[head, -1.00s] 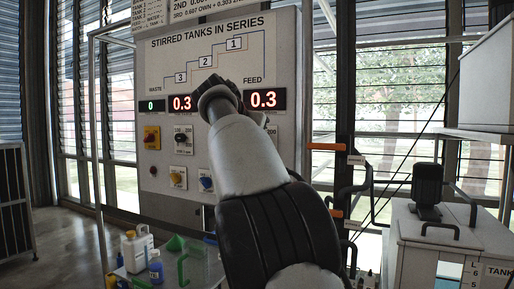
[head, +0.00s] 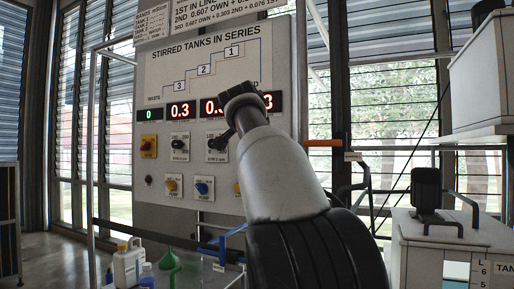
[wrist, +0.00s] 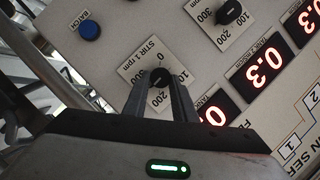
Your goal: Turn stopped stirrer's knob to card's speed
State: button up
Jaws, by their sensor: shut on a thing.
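The grey control panel (head: 160,100) stands ahead. In the wrist view, my gripper (wrist: 158,88) is shut on a black stirrer knob (wrist: 161,77), one finger on each side. No speed card can be made out.
Red displays (head: 181,111) read 0.3, one partly hidden by my arm; a green display (head: 149,114) reads 0. A red-on-yellow switch (head: 148,143) and blue button (wrist: 90,30) are nearby. Bottles (head: 130,262) and a green funnel (head: 169,258) stand low left. A white tank unit (head: 440,240) is right.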

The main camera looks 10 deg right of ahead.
jog(key=shift+f, duration=0.1)
dwell(0.3)
jog(key=o, duration=1)
jog(key=shift+o, duration=0.2)
jog(key=shift+s, duration=0.1)
jog(key=b+v, duration=0.2)
jog(key=v, duration=1.5)
jog(key=shift+s, duration=0.15)
jog(key=shift+f, duration=0.1)
